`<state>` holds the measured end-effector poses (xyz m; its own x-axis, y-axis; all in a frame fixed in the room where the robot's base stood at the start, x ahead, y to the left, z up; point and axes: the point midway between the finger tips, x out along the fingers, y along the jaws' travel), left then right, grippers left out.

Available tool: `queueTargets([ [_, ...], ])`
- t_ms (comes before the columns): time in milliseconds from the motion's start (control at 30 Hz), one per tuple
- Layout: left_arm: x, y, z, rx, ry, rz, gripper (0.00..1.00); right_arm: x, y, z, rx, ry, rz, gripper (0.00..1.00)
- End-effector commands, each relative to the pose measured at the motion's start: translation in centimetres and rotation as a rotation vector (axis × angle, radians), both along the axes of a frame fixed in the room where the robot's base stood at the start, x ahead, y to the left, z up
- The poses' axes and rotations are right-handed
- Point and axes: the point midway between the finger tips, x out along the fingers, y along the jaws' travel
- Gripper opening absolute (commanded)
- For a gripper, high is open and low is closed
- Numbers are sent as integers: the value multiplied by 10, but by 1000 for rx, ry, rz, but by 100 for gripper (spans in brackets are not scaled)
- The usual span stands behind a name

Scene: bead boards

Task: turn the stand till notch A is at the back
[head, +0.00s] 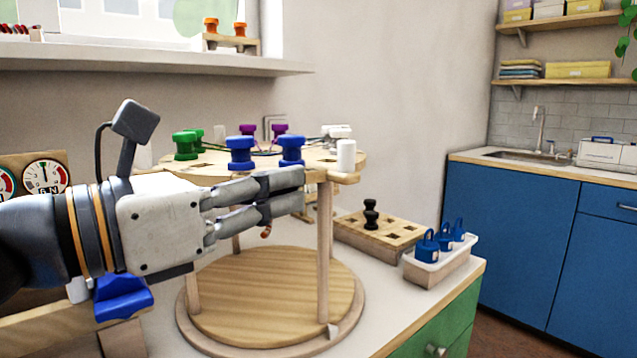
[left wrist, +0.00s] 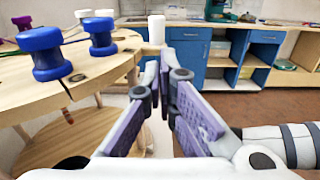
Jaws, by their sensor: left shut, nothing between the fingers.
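The stand has a round wooden top (head: 212,174) on posts above a round base (head: 270,300). The top carries blue spools (head: 240,152), green ones (head: 185,145) and purple ones (head: 280,129). A white peg (head: 346,157) stands on a tab at its right edge; in the left wrist view this peg (left wrist: 156,29) rises beyond the fingers. A small pale mark (head: 333,331) sits at the base's front right. No letter A is readable. My left gripper (head: 303,190) is shut and empty, in front of the top's near rim; whether it touches is unclear. My right gripper is not seen.
Gauges (head: 45,177) are at the left.

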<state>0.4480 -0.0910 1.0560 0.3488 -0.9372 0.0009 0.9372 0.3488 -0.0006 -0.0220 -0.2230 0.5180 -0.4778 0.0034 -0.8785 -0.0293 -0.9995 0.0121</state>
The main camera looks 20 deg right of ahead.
Motion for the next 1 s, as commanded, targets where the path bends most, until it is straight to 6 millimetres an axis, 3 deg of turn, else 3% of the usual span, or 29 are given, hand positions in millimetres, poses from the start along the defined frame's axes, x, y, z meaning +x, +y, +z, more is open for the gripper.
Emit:
queueTargets([
  [100,8,-23,0,2,-2,-2,0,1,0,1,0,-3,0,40],
  [300,17,-46,-1,1,-1,0,0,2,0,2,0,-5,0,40],
  [1000,18,-58,2,2,-2,30,0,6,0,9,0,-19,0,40],
])
